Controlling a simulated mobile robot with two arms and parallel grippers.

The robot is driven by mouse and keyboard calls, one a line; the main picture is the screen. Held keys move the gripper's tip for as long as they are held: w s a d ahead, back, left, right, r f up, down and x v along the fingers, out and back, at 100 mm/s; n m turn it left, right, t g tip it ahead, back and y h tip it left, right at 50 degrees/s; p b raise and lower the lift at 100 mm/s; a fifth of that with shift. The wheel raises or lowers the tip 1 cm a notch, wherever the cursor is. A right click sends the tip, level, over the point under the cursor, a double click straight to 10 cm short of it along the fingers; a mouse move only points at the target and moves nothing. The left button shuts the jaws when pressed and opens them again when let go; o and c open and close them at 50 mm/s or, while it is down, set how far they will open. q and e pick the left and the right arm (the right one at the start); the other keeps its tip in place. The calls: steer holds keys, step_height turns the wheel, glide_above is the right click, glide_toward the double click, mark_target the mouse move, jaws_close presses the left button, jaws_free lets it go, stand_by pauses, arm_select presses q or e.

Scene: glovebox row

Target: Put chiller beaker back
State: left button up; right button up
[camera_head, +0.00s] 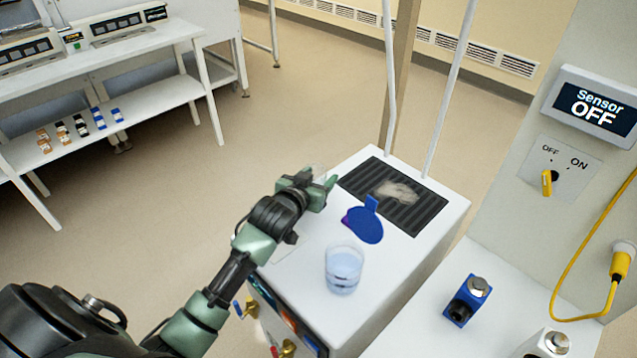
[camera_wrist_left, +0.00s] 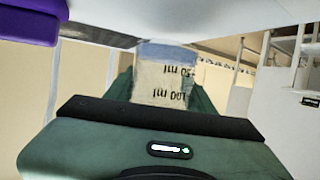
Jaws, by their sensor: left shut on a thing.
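My left gripper (camera_head: 316,185) is shut on a clear beaker (camera_wrist_left: 163,75), above the left edge of the white box-shaped unit. In the left wrist view the beaker's black ml markings appear upside down between the fingers. In the head view only a little of the clear beaker (camera_head: 319,172) shows at the fingertips. A second clear beaker (camera_head: 343,270) with pale blue liquid stands upright on top of the white unit (camera_head: 300,278), nearer the front. My right gripper is not in view.
A blue flat piece (camera_head: 367,222) lies on the unit's top, next to a dark grille (camera_head: 420,212) with a pale lump (camera_head: 396,192) on it. Thin white posts rise behind. A blue block (camera_head: 466,300) stands on the right bench.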

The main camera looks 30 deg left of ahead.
arm_select(q)
steer(key=shift+f, duration=0.95)
steer(key=shift+f, duration=0.1)
steer(key=o, duration=1.5)
steer(key=v, duration=1.2)
steer(key=shift+a+b, duration=0.1)
steer(key=shift+b, duration=0.2)
